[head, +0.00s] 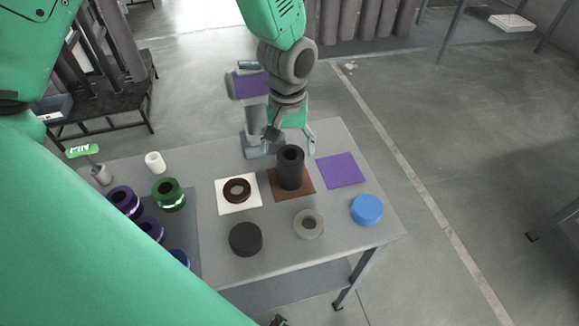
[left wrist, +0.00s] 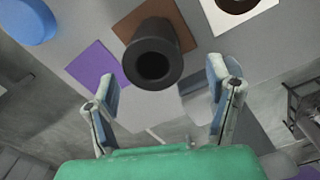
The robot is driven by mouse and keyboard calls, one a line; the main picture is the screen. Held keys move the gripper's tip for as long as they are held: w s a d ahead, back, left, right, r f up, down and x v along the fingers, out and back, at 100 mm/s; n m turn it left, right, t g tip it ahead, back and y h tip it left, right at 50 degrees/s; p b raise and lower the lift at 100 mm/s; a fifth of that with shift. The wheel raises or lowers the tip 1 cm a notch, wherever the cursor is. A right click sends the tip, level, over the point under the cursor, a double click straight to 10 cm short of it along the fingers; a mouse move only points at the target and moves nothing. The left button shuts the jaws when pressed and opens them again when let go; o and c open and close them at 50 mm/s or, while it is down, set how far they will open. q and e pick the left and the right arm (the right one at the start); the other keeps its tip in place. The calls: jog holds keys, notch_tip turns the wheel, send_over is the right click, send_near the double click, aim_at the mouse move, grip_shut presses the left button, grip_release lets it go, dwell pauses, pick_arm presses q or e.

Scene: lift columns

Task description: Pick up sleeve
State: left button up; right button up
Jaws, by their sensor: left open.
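The sleeve, a dark hollow cylinder (head: 291,170), stands upright on a brown square (head: 307,192) on the grey table. In the left wrist view the sleeve (left wrist: 155,60) shows its round open end, with the brown square (left wrist: 135,27) behind it. My left gripper (head: 291,140) is open at the far side of the sleeve, near its top. In the left wrist view its two fingers (left wrist: 162,72) are spread wide, with the sleeve's end between and beyond them. I see no contact. My right gripper is not in view.
Beside the sleeve are a white square (head: 224,206) with a brown ring (head: 237,190) and a purple square (head: 341,170). A black disc (head: 246,239), grey ring (head: 309,224) and blue disc (head: 367,209) lie nearer. Green (head: 169,194) and purple spools stand left. A purple-topped post (head: 250,84) rises behind.

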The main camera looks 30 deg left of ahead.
pick_arm(q)
jog(key=shift+d+f, duration=0.2)
jog(key=shift+f, duration=0.4)
jog(key=f, duration=0.4)
jog(key=shift+d+f, duration=0.15)
jog(key=shift+d, duration=0.15)
jog(key=shift+a+f, duration=0.15)
jog(key=shift+f, duration=0.15)
jog(key=shift+a, duration=0.1)
jog(key=shift+c, duration=0.8)
jog(key=c, duration=0.7)
grip_shut()
notch_tip(320, 180, up, 16)
jog(key=p, duration=0.6)
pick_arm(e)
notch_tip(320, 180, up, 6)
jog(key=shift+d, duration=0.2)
